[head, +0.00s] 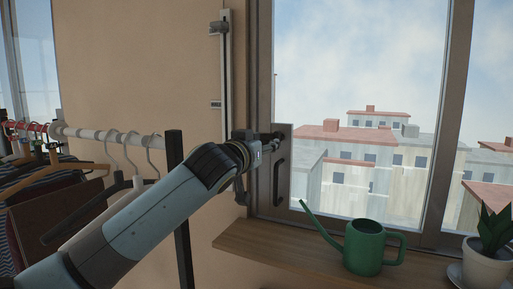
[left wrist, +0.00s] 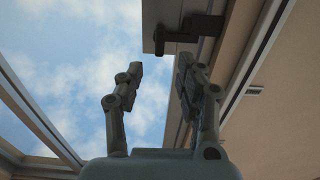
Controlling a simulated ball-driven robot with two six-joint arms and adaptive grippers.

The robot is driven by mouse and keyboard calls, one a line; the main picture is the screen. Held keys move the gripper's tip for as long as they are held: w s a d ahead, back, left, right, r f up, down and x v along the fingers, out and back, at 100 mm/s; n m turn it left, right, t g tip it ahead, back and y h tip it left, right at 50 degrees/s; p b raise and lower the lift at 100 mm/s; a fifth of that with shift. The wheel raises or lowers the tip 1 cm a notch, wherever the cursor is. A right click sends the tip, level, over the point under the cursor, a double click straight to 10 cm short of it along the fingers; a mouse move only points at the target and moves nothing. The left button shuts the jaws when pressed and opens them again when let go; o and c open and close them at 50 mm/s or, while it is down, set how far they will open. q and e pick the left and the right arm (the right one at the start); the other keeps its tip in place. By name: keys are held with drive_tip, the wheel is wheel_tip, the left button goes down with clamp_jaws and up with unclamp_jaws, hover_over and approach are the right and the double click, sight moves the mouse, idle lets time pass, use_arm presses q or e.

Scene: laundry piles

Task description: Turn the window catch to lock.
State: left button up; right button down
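A dark handle (head: 278,182) hangs upright on a grey plate at the left edge of the window frame. My left gripper (head: 270,137) is at the top of that plate, just above the handle, and partly covers what lies behind it. In the left wrist view, a dark, bent catch (left wrist: 190,30) sits on a grey plate ahead of the fingers. My left gripper (left wrist: 159,70) is open there, with sky between its two fingers. I see nothing held, and the fingers look apart from the catch. My right gripper is not in view.
A green watering can (head: 364,248) and a potted plant (head: 489,260) stand on the wooden sill (head: 290,252), right of the gripper. A clothes rail (head: 100,134) with hangers and garments is at the left, beside my arm.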

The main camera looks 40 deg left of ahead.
use_arm(q)
drive_tip(key=v, duration=0.5)
idle(0.5)
